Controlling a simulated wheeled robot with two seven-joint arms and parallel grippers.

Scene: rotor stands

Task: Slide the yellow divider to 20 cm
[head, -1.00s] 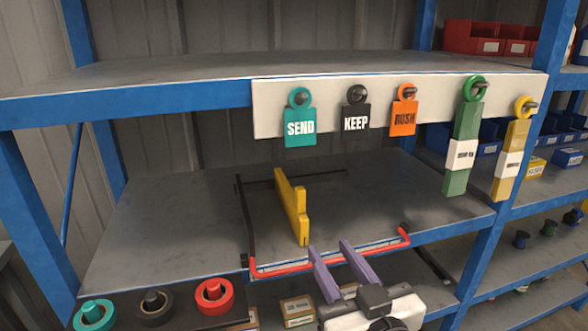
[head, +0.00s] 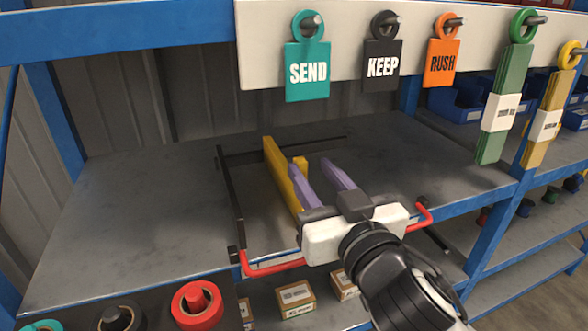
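The yellow divider (head: 276,168) stands upright on the grey middle shelf, within a dark rail frame (head: 231,198). My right gripper (head: 318,167) reaches in over the shelf's front edge, with its two purple fingers open. Its left finger is close beside the divider's right side and hides the divider's near part; I cannot tell whether they touch. The nearer side of the divider is partly hidden by the gripper body. The scale on the front edge is too small to read. My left gripper is not in view.
A red bar (head: 272,270) runs along the shelf's front edge, partly behind my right gripper. Teal SEND (head: 307,70), black KEEP (head: 382,66) and orange RUSH (head: 442,64) tags hang above from a white board. Green (head: 505,90) and yellow strips hang at the right. The shelf's left part is clear.

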